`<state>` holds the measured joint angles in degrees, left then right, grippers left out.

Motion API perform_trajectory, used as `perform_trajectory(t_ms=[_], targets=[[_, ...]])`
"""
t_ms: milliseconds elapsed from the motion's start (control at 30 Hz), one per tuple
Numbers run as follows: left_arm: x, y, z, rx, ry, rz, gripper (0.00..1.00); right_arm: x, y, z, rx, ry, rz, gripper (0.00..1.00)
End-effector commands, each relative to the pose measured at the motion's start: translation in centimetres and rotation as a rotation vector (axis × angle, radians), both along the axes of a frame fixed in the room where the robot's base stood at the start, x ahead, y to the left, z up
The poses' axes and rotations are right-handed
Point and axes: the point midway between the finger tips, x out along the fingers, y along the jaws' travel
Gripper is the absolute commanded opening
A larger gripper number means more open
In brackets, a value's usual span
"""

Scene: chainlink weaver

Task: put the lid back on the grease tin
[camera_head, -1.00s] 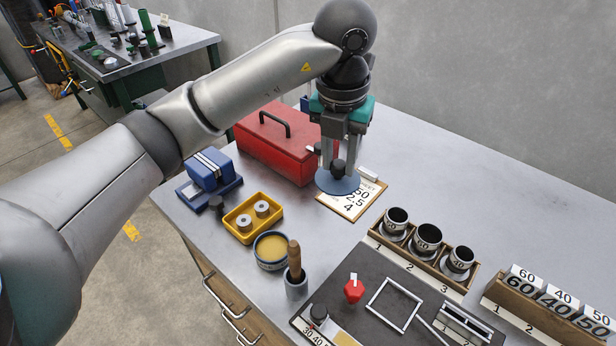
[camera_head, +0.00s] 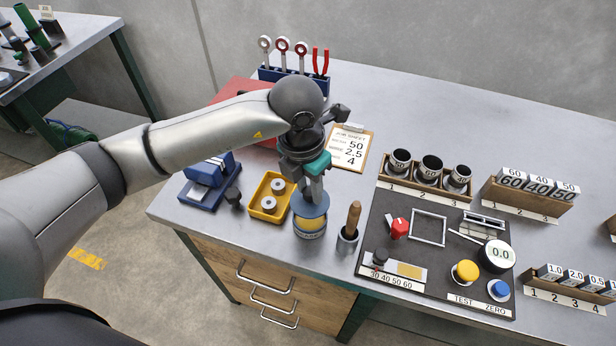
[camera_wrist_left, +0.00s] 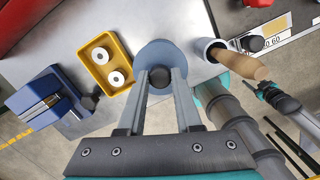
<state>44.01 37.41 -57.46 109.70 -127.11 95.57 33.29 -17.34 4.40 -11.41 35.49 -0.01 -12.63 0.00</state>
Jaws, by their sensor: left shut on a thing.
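The grease tin (camera_head: 309,233) stands open near the front edge of the bench, with yellow grease showing at its top. The lid (camera_head: 316,208) is a flat blue disc held level just above the tin, and it covers the back part of the opening in the head view. My left gripper (camera_head: 313,194) points down and is shut on the lid's dark knob. In the left wrist view the lid (camera_wrist_left: 158,51) and its knob (camera_wrist_left: 160,77) sit between the fingertips (camera_wrist_left: 160,75), and the lid hides the tin.
A yellow tray (camera_head: 257,207) with two washers is left of the tin. A grey cup (camera_head: 347,245) with a wooden-handled tool stands close on the right. A blue block-shaped device (camera_head: 200,193) and a red box (camera_head: 232,97) are further left and back. The dark mat (camera_head: 385,215) lies right.

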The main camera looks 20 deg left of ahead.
Motion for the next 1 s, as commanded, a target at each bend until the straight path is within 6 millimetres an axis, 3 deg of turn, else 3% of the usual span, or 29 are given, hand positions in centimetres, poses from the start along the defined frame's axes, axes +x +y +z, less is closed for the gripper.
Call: perform_trajectory(t_ms=[600, 967, 1000], targets=[[0.0, 0.0, -5.1, 0.000, 0.001, 0.002, 0.00, 0.5, -0.5, -3.6, -0.006, -0.007, 0.000, 0.50], [0.0, 0.0, -5.2, 0.000, 0.001, 0.002, 0.00, 0.3, -0.3, -3.7, -0.004, -0.005, 0.004, 0.50], [0.0, 0.0, -5.2, 0.000, 0.001, 0.002, 0.35, 0.3, -0.3, -3.8, -0.005, -0.004, 0.005, 0.50]])
